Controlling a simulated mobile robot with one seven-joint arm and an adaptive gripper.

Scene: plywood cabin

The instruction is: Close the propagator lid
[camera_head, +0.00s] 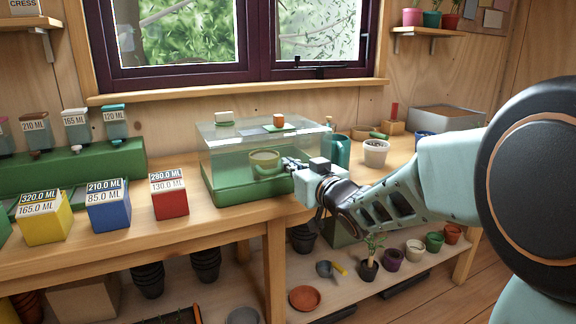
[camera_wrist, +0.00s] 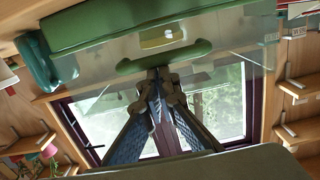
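The propagator has a green base (camera_head: 228,198) on the bench, with a clear lid (camera_head: 222,150) above it. A green bar handle (camera_wrist: 190,53) is on the lid's front; it also shows in the head view (camera_head: 270,174). I cannot tell whether a gap remains between lid and base. My gripper (camera_head: 290,163) is at the propagator's front right, near the handle. In the wrist view my gripper (camera_wrist: 159,74) has its fingertips close together at the handle's edge, seemingly shut. Contact with the handle is unclear. A pale round shape (camera_head: 264,157) shows through the lid.
Red (camera_head: 169,194), blue (camera_head: 109,206) and yellow (camera_head: 45,219) boxes stand to the left. A teal can (camera_head: 340,150) and white pot (camera_head: 376,153) stand to the right.

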